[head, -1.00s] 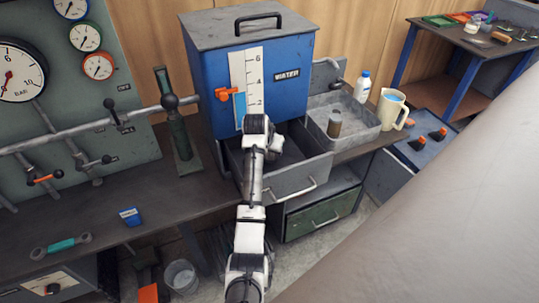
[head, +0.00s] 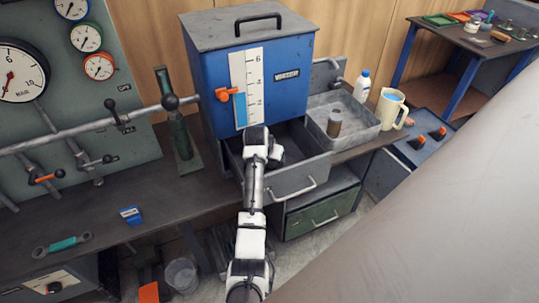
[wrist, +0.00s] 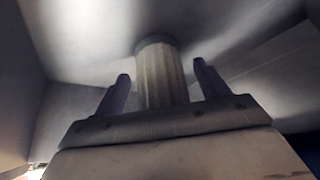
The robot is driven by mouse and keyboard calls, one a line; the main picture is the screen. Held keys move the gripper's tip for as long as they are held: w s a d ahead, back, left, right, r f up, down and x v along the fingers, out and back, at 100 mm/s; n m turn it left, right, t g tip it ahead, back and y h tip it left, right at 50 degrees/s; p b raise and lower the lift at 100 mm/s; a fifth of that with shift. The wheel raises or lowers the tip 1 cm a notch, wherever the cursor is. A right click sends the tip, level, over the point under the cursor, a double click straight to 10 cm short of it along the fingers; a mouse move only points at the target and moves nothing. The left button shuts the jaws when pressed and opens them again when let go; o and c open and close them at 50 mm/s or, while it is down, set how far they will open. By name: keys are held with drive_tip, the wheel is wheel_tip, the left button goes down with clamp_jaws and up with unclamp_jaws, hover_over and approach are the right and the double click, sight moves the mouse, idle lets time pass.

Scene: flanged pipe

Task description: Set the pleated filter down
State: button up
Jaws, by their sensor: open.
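The pleated filter (wrist: 160,80), a pale ribbed cylinder with a dark end cap, shows in the wrist view between the two fingers of my gripper (wrist: 160,70). The fingers are open, with a visible gap on each side of the filter. Grey walls and a grey surface around it look like the inside of the open drawer (head: 297,179) under the blue water tank. In the head view my arm reaches into this drawer and hides the gripper and the filter. Whether the filter's far end touches the drawer floor is hard to tell.
A grey tray (head: 366,133) right of the tank holds a brownish capped cylinder (head: 334,122). A white bottle (head: 362,86) and a cream jug (head: 391,108) stand beside it. The tank (head: 250,70) rises just behind the drawer. A green drawer (head: 322,210) is below.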

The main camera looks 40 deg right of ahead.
drive_tip(key=shift+r, duration=0.1)
drive_tip(key=b+v, duration=0.1)
drive_tip(key=v, duration=1.1)
